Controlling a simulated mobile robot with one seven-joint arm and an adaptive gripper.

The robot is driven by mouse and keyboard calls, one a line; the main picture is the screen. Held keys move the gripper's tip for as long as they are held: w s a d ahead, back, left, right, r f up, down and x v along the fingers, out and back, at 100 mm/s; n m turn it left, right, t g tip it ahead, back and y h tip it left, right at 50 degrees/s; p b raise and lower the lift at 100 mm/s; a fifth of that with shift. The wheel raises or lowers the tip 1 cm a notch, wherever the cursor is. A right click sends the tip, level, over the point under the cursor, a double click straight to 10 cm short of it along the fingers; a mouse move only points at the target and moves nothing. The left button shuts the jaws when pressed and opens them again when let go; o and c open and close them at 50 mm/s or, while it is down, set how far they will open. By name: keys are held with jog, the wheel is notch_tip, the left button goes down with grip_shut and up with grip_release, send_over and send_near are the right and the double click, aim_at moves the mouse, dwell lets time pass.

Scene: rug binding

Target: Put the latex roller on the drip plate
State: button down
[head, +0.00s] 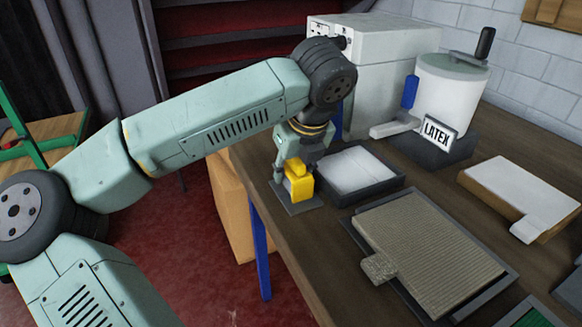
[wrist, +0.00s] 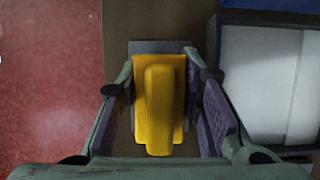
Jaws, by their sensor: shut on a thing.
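My gripper (head: 299,165) points down and is shut on a yellow block-shaped tool (head: 299,184) with a raised grip. Its fingers stand on either side of the tool in the wrist view (wrist: 160,115). No roller drum shows on this tool. A flat dark grey plate (head: 312,204), which looks like the drip plate, lies under it at the table's near left edge. The yellow tool is over the plate; I cannot tell whether it touches. A pale cylinder (head: 390,129) with an upright blue handle (head: 410,92), shaped like a roller, stands before the white pot labelled LATEX (head: 440,131).
A dark-rimmed tray with a white inside (head: 358,172) stands close right of the plate. A ribbed beige mat (head: 432,243) lies on a dark board in front. A white-topped block (head: 520,190) is at right. A large white box (head: 385,75) stands behind. The table edge is close on the left.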

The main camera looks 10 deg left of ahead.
aim_at(303, 178)
jog(key=shift+f+b, duration=0.2)
jog(key=shift+b, duration=0.15)
jog(key=c, duration=1.1)
grip_release()
jog(key=shift+r, duration=0.1)
jog(key=shift+d+r, duration=0.1)
jog(key=shift+r, duration=0.35)
jog(key=b+v, duration=0.1)
jog(key=v, duration=1)
jog(key=shift+s+d+r, duration=0.1)
jog(key=shift+s+r, duration=0.05)
